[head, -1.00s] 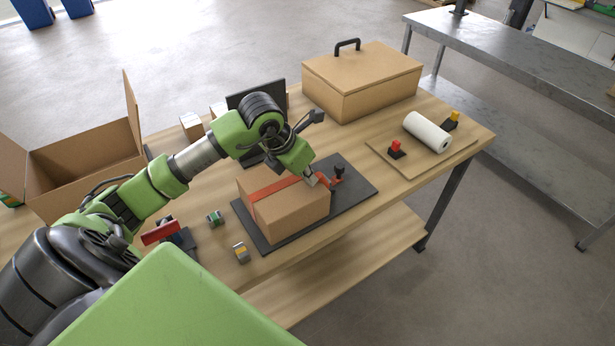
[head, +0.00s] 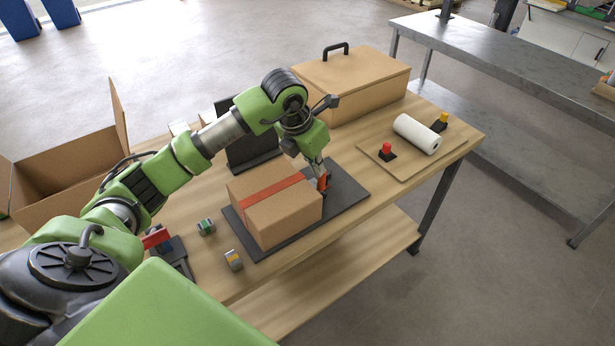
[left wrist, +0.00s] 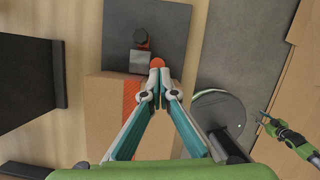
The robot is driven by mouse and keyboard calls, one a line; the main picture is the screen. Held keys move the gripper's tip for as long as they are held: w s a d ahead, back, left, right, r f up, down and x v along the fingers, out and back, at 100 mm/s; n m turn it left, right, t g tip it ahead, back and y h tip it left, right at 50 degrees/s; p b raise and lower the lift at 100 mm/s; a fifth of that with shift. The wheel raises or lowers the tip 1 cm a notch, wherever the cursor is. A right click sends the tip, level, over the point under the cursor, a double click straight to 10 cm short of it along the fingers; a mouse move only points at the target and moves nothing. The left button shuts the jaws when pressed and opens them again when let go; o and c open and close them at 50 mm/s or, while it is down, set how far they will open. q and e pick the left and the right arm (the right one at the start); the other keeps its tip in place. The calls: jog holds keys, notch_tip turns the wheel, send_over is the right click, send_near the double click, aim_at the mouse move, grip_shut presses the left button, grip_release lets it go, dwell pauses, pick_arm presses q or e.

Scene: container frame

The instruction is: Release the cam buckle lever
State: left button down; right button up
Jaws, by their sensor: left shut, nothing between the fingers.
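A cardboard box (head: 275,220) with an orange-red strap (head: 272,188) across its top sits on a dark mat (head: 345,195). The red cam buckle lever (head: 323,183) is at the box's right end. My left gripper (head: 320,172) is at the lever, pointing down, fingers shut and empty. In the left wrist view the fingertips (left wrist: 158,76) meet right beside the lever's round orange-red end (left wrist: 158,62); I cannot tell whether they touch.
A lidded box with a black handle (head: 350,85) stands behind. To the right, a board holds a white roll (head: 416,134) and a red button (head: 387,151). An open carton (head: 70,165) is at left. Small blocks (head: 233,260) lie in front. The table's front edge is close.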

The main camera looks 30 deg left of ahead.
pick_arm(q)
jog(key=shift+w+d+f+b, duration=0.1)
jog(key=shift+w+d+b, duration=0.3)
jog(key=shift+w, duration=0.4)
jog(key=shift+w+d+f+b, duration=0.1)
jog(key=shift+w+d+b, duration=0.15)
jog(key=shift+w+b, duration=0.4)
jog(key=shift+w+d+b, duration=0.35)
jog(key=shift+w, duration=0.55)
